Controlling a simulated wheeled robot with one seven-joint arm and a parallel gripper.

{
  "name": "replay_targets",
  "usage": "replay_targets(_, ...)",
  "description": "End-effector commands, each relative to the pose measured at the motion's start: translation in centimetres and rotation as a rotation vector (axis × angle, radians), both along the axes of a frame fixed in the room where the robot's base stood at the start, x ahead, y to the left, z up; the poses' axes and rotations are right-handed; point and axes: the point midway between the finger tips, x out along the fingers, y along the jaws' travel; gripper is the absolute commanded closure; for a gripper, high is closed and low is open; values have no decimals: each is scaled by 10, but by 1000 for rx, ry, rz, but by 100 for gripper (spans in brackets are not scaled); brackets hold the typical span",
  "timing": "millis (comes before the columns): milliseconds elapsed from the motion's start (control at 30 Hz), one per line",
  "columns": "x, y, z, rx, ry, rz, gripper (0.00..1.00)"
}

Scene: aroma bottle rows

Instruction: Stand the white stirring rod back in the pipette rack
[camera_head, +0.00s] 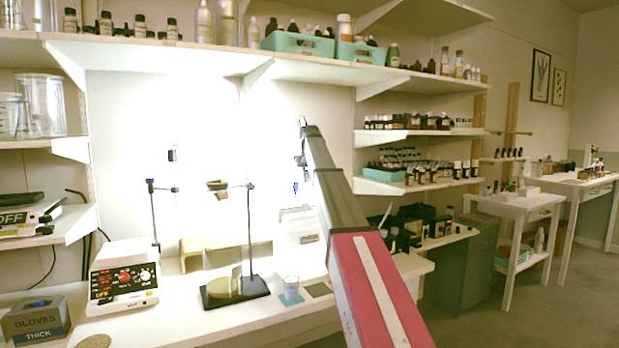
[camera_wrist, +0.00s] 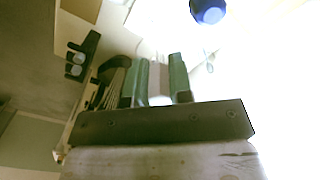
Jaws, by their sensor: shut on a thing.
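My gripper (camera_head: 303,150) is high over the bench in the head view, against the glaring wall, small and partly hidden by my own arm. In the wrist view its two greenish fingers (camera_wrist: 158,72) are closed on a pale, whitish thing (camera_wrist: 158,88), which fits the white stirring rod. Only a short piece of it shows between the fingers, so its full length and tilt cannot be told. I cannot make out the pipette rack for certain in either view.
A stand with a dark base (camera_head: 234,291), a hotplate with red knobs (camera_head: 124,276) and a small beaker (camera_head: 291,287) stand on the white bench. A glove box (camera_head: 36,320) is at the left. Shelves of bottles hang above. A blue round thing (camera_wrist: 208,11) shows in the wrist view.

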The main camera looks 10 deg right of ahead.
Motion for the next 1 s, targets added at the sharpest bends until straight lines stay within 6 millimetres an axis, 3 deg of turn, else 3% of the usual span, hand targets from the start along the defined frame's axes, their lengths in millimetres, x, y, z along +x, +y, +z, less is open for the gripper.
replay_targets(1000, 0, 0, -16, 0, 1, 0, 97)
